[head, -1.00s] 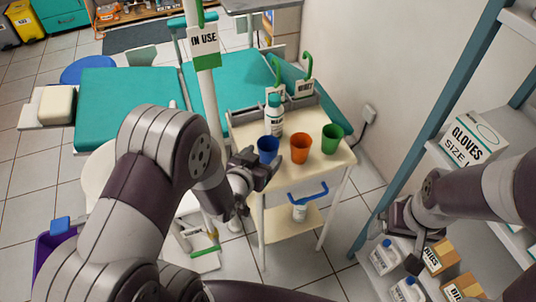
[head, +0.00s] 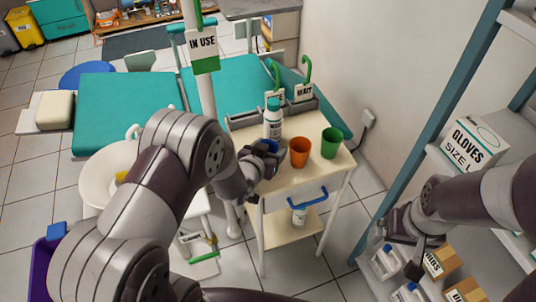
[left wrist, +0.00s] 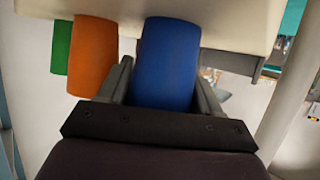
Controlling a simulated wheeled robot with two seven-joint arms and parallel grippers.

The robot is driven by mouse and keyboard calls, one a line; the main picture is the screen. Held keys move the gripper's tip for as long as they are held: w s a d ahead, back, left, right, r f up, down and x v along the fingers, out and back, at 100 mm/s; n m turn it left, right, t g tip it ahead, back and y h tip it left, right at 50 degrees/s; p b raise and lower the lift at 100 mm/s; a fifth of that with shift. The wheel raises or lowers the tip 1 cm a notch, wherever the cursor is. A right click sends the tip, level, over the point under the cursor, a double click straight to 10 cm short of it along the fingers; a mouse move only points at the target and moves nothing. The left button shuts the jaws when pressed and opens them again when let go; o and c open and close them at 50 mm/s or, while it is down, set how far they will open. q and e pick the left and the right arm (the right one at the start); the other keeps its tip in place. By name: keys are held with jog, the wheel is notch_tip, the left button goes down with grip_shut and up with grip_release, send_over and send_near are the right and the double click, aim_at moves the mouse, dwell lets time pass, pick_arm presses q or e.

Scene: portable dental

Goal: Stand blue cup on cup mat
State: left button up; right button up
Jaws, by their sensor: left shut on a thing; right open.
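The blue cup (head: 268,145) stands at the left front of the white cart top, mostly hidden behind my left gripper (head: 266,158) in the head view. In the left wrist view the blue cup (left wrist: 167,65) fills the space between the two fingers, which are shut on it. I cannot tell whether it touches the cart top. My right gripper (head: 404,232) is open and empty at the right, by the shelf. I cannot make out a cup mat for certain.
An orange cup (head: 299,152) and a green cup (head: 331,142) stand right of the blue cup. A white bottle with a teal cap (head: 273,120) stands just behind it. A round white basin (head: 100,175) lies left, partly behind my arm. Shelves (head: 500,190) bound the right.

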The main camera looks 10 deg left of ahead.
aim_at(270, 144)
pick_arm(q)
notch_tip(270, 144, up, 13)
jog(key=p, duration=0.3)
jog(key=s+a+f+n+y+p, duration=0.2)
jog(key=s+a+f+p, duration=0.3)
jog(key=p, duration=0.5)
notch_tip(270, 144, down, 2)
jog(key=shift+s+a+f+y+p, duration=0.1)
jog(key=shift+s+a+y+p, duration=0.25)
jog(key=shift+s, duration=0.75)
jog(key=shift+d, duration=0.1)
